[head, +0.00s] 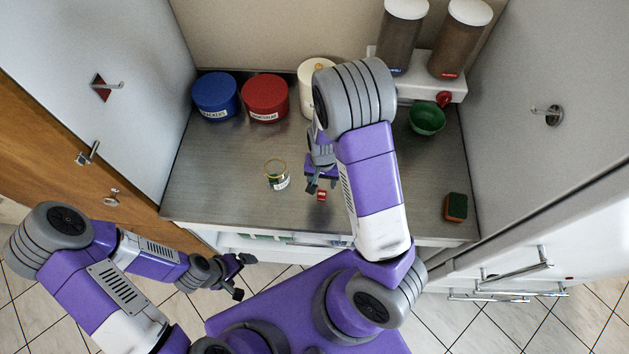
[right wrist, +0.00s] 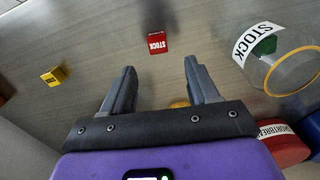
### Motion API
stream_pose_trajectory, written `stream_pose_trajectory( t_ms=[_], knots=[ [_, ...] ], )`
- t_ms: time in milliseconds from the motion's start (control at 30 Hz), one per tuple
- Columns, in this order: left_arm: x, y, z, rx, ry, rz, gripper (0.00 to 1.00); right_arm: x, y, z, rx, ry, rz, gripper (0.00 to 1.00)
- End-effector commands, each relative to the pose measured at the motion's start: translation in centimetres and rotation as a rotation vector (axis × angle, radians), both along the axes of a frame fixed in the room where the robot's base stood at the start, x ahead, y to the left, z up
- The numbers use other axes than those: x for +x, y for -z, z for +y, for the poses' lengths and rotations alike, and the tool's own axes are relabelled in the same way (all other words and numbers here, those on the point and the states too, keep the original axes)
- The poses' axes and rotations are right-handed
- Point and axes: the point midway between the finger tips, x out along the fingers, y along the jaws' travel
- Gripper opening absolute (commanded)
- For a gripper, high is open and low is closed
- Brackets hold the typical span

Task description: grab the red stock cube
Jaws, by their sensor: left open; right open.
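The red stock cube (head: 321,195) lies on the steel worktop near its front edge, just in front of my right gripper (head: 322,184). That gripper is open and empty. A glass STOCK jar (head: 277,175) with something green in it stands to the left; it also shows in the right wrist view (right wrist: 284,62). My left gripper (head: 241,274) is open and empty, in front of the worktop.
A yellow cube (right wrist: 53,76) lies on the worktop, not visible in the head view. Blue (head: 214,96) and red (head: 265,97) tins stand at the back left. A green bowl (head: 427,119) and a sponge (head: 456,207) are at the right. Tall doors flank the worktop.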

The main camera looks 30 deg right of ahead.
Motion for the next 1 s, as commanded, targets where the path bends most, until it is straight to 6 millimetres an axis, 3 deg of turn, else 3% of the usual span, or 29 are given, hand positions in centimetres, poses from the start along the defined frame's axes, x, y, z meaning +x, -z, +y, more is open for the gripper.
stream_pose_trajectory(
  t_ms=[433, 767, 1000],
  knots=[
    [0.0, 0.2, 0.0, 0.000, -0.001, 0.000, 0.95, 0.3, 6.0, 0.0, 0.000, 0.001, 0.005, 0.60],
    [0.0, 0.2, 0.0, 0.000, 0.000, 0.000, 0.95, 0.4, 6.9, 0.0, 0.001, -0.001, 0.001, 0.60],
    [0.0, 0.2, 0.0, 0.000, 0.000, 0.000, 0.95, 0.4, 6.8, 0.0, 0.001, -0.001, 0.001, 0.26]
  ],
)
